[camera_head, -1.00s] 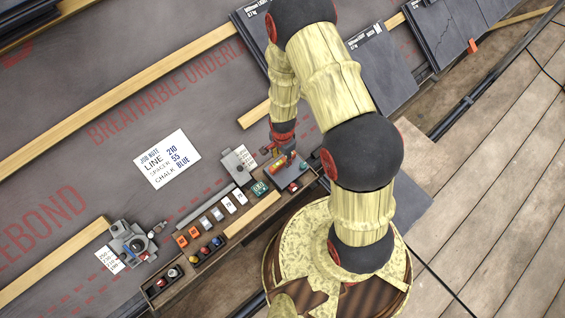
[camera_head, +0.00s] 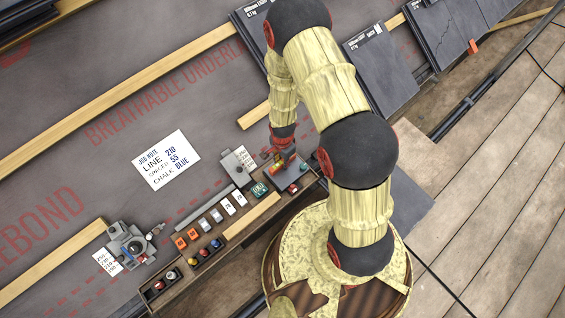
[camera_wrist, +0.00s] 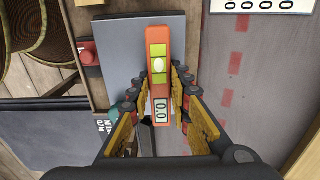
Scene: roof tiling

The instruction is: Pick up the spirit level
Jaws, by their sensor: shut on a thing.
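The spirit level (camera_wrist: 159,75) is a short orange bar with a yellow-green bubble vial and a small display reading 0.0. It sits between the fingers of my gripper (camera_wrist: 160,100) in the wrist view, and the fingers press on both its sides. Below it is a grey slab (camera_wrist: 120,50); I cannot tell whether the level is clear of it. In the head view the level (camera_head: 279,163) is a small orange-and-yellow patch under my gripper (camera_head: 284,154), at the right end of the wooden tray, partly hidden by my wrist.
The wooden tray (camera_head: 250,222) holds coloured blocks, tags and small knobs. A grey device (camera_head: 131,246) stands at its left end. A white job note (camera_head: 166,160) lies on the dark underlay. Slates (camera_head: 384,68) and timber battens (camera_head: 120,100) lie beyond.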

